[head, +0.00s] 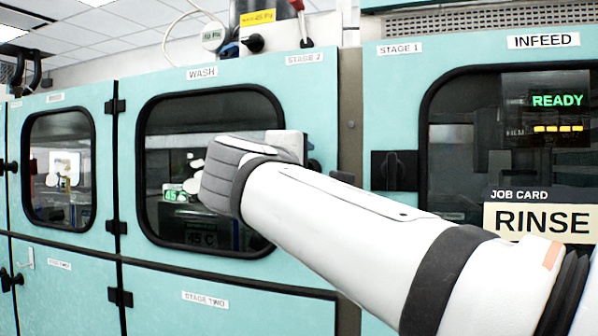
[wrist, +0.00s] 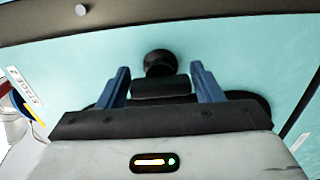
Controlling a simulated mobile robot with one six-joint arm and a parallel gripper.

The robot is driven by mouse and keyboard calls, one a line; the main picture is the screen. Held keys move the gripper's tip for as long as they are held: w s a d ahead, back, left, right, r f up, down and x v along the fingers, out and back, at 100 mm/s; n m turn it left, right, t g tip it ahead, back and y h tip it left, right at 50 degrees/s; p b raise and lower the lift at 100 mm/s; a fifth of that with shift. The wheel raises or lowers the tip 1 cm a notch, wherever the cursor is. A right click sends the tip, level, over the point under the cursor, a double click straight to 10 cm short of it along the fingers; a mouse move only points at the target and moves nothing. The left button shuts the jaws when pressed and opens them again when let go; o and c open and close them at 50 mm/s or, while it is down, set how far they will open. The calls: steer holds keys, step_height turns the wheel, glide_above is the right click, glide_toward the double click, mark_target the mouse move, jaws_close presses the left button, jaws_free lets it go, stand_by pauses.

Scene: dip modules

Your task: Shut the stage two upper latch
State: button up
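The stage two upper door (head: 220,80) carries the labels WASH and STAGE 2 and looks flush with its frame. Its latch (wrist: 160,88) shows in the wrist view as a black bar in front of a round black knob (wrist: 158,62). My gripper (wrist: 163,80) has its two blue fingers apart, one on each side of the bar, with what look like narrow gaps. In the head view my gripper (head: 312,160) is at the door's right edge, and my arm hides most of the latch.
To the right, the stage 1 INFEED door has its own black latch (head: 395,170), close to my arm. A job card reading RINSE (head: 540,219) and a READY display (head: 557,101) are there. A lower STAGE TWO door (head: 205,300) is below. A red-handled tool (head: 298,8) is above.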

steer(key=shift+o, duration=1.4)
steer(key=v, duration=0.7)
steer(key=shift+s, duration=0.4)
steer(key=shift+a, duration=0.15)
